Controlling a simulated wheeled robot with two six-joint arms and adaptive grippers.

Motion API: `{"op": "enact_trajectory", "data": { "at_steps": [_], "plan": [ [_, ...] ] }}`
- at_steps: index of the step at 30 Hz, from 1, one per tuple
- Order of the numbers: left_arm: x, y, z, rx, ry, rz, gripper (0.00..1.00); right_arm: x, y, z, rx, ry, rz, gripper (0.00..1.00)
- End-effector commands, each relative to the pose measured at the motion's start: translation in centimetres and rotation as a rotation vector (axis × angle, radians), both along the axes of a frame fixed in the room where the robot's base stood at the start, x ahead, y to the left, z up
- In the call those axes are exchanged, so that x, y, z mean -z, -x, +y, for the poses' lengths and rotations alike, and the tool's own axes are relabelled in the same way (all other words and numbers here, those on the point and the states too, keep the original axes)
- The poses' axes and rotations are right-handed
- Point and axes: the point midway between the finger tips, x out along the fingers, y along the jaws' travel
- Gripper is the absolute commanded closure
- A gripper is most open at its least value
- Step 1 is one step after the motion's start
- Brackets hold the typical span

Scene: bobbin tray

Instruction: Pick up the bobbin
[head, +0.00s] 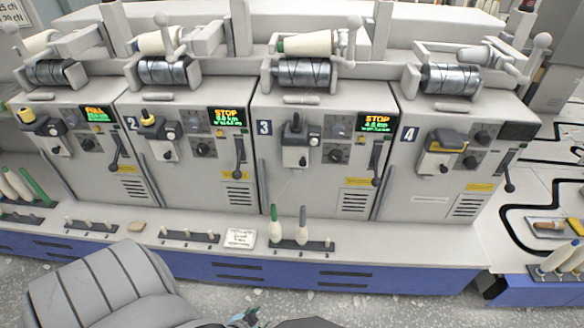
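Two slim upright bobbins stand on pegs of the dark tray (318,246) in front of unit 3. One is a white and green bobbin (275,230); the other is a grey-tipped bobbin (302,228) with a pale lower part. More bobbins, white and green (38,188), lean at the far left. Several pale bobbins (562,256) stand in a tray at the right edge. My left gripper (250,319) shows only as a sliver at the bottom edge, apart from and in front of the tray. Its fingers are cut off. My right gripper is not visible.
A row of numbered winding machines (325,180) stands behind the ledge. Other peg trays (190,237) sit along the ledge, with a white label card (240,238) and a small tan piece (136,228). The blue front (370,280) drops to a speckled floor.

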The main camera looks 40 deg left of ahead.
Motion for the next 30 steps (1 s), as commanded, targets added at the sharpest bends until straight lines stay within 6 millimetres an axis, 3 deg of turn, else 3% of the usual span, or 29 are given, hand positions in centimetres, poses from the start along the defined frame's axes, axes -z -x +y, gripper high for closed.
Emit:
{"op": "enact_trajectory", "data": {
  "at_steps": [1, 3, 4, 7, 10, 18, 23, 25, 30],
  "plan": [
    [0.1, -5.2, 1.4, -0.01, -0.001, -0.185, 0.6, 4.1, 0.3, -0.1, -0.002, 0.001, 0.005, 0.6],
    [-4.5, -11.6, 3.7, -0.041, -0.021, -0.465, 0.6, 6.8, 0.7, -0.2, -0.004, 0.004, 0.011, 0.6],
    [-6.7, -13.6, 4.7, -0.057, -0.03, -0.573, 0.6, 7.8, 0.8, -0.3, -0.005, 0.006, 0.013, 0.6],
    [-13.0, -17.3, 6.9, -0.106, -0.051, -0.841, 0.6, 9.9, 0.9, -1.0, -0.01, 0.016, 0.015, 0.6],
    [-15.9, -19.3, 7.9, -0.128, -0.058, -0.938, 0.6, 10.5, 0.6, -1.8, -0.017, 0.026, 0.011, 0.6],
    [-16.1, -25.9, 9.5, -0.128, -0.057, -0.938, 0.6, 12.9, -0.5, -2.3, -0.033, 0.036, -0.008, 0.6],
    [-16.0, -27.9, 9.7, -0.126, -0.056, -0.936, 0.6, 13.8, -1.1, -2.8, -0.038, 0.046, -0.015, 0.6],
    [-15.7, -29.2, 9.7, -0.126, -0.056, -0.937, 0.6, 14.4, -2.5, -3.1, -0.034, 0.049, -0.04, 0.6],
    [-15.6, -31.9, 10.1, -0.125, -0.056, -0.934, 0.6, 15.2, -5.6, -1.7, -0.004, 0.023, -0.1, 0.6]
  ]
}}
